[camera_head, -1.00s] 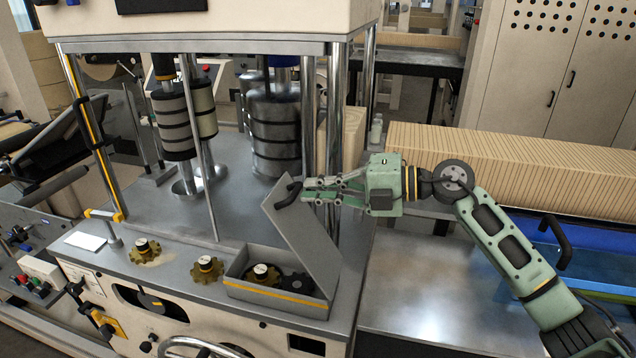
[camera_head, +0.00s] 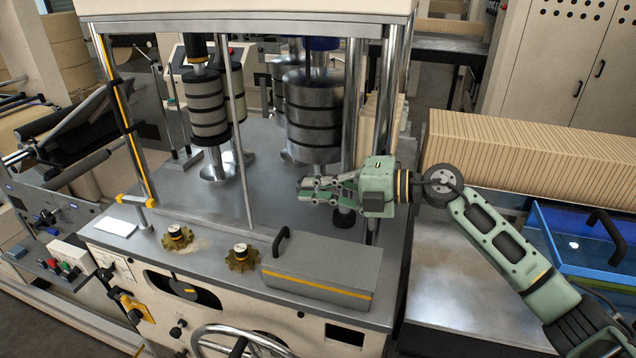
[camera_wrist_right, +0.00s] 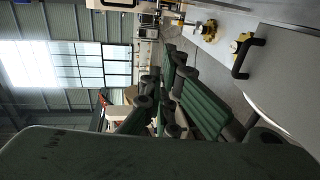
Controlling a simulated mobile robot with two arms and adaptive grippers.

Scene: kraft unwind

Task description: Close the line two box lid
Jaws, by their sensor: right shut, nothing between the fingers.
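The grey box lid (camera_head: 325,266) lies flat over the box (camera_head: 318,290), which has a yellow stripe along its front. The lid's black handle (camera_head: 281,241) stands up at its left end, and the box contents are hidden. My right gripper (camera_head: 303,190) is shut and empty, above and behind the lid and apart from it. In the right wrist view the handle (camera_wrist_right: 243,59) and part of the lid (camera_wrist_right: 290,85) show at the right, clear of the fingers (camera_wrist_right: 160,103). My left gripper is not in view.
Two brass gear knobs (camera_head: 177,237) (camera_head: 241,258) stand on the machine deck left of the box. A handwheel (camera_head: 235,343) is below the front edge. A blue tray (camera_head: 575,240) is at the right.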

